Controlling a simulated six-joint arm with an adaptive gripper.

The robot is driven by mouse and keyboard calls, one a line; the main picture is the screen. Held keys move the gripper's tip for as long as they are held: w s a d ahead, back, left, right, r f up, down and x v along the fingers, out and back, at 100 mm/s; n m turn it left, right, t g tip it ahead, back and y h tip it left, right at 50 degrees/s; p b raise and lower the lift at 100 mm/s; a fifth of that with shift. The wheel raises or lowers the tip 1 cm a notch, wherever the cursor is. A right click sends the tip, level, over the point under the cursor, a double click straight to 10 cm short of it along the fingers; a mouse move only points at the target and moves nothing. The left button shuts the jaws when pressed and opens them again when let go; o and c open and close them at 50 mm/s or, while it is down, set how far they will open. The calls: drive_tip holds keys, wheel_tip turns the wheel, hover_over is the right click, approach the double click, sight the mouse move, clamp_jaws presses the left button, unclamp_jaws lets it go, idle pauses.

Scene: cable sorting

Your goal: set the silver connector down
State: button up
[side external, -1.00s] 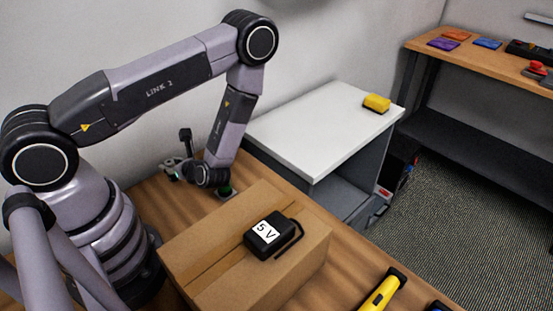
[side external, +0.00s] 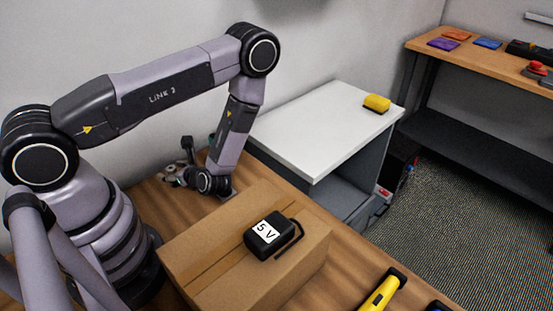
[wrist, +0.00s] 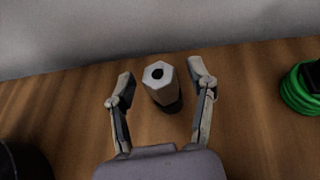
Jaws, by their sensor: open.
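The silver connector (wrist: 162,88) is a pale six-sided piece with a dark round hole in its top. In the wrist view it stands upright, or nearly so, on the brown wooden table (wrist: 240,110), with a dark part or shadow at its base. My gripper (wrist: 160,78) is open, with one finger on each side of the connector and a visible gap to each. In the side external view my gripper (side external: 178,177) is low over the table behind the cardboard box, and I cannot make out the connector there.
A green coil (wrist: 303,88) lies right of my gripper; a dark round object (wrist: 20,160) is at lower left. The wall (wrist: 140,30) is close behind. The cardboard box (side external: 205,255) bears a black 5 V adapter (side external: 268,236). A white-topped cabinet (side external: 320,125) stands beyond.

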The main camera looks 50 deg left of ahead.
drive_tip(key=shift+w+d+r, duration=0.1)
drive_tip(key=shift+d+r, duration=0.2)
drive_tip(key=shift+d, duration=0.05)
drive_tip(key=v, duration=0.2)
drive_tip(key=shift+d+r, duration=0.25)
drive_tip(key=shift+r, duration=0.15)
wheel_tip(320, 180, up, 6)
wheel_tip(320, 180, up, 22)
drive_tip(key=n+t+h, duration=0.1)
drive_tip(key=n+h, duration=0.8)
drive_tip(key=n, duration=0.5)
hover_over(170, 167)
drive_tip(key=s+d, duration=0.3)
drive_tip(key=d, duration=0.7)
drive_tip(key=s+d+r+n+t+h, duration=0.2)
drive_tip(key=s+d+r+t+h, duration=0.1)
drive_tip(key=r, duration=0.5)
drive_tip(key=d+t+h, duration=0.1)
drive_tip(key=d+t, duration=0.1)
drive_tip(key=t, duration=0.1)
drive_tip(key=shift+s+d+n, duration=0.3)
drive_tip(key=shift+s, duration=0.1)
